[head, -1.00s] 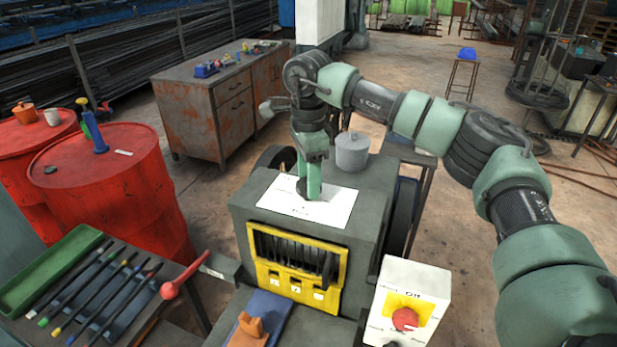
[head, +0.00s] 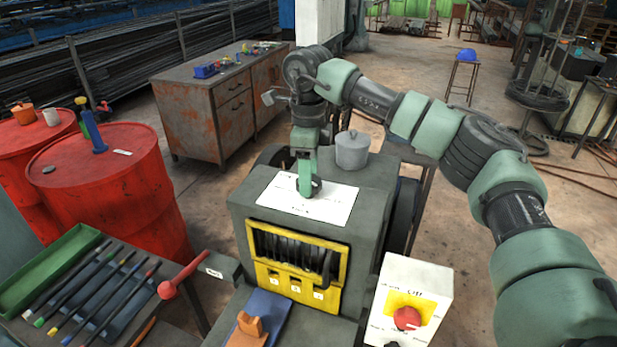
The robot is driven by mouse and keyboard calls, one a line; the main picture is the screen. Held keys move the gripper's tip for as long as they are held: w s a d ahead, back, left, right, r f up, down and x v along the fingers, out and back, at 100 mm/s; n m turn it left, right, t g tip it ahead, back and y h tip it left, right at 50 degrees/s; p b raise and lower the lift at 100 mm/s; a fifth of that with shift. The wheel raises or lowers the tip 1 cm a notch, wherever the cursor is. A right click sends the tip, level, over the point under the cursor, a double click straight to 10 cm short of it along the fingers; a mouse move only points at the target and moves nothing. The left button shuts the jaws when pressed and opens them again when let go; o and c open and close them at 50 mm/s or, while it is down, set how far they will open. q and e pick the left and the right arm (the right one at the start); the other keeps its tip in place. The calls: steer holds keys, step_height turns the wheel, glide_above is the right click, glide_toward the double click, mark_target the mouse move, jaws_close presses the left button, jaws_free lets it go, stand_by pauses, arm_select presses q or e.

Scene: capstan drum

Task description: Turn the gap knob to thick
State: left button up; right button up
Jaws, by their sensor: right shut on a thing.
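The gap knob (head: 316,186) is a dark round knob on a white label plate (head: 335,205) on top of the grey machine. The plate's lettering is too small to read. My right gripper (head: 306,188) points down over the plate and is shut on the knob, hiding most of it. The knob's pointer direction cannot be made out. My left gripper is not in view.
A grey lidded pot (head: 352,150) stands on the machine just behind the gripper. A yellow slotted panel (head: 290,265) is on the machine's front. A white box with a red switch (head: 407,318) stands at the front right.

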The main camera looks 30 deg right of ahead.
steer(key=m+b, duration=0.1)
steer(key=m, duration=0.5)
steer(key=shift+f, duration=0.1)
steer(key=m, duration=0.5)
steer(key=shift+m+b, duration=0.3)
steer(key=shift+m, duration=0.1)
steer(key=o, duration=1.4)
steer(key=shift+c, duration=0.2)
steer(key=shift+r, duration=0.2)
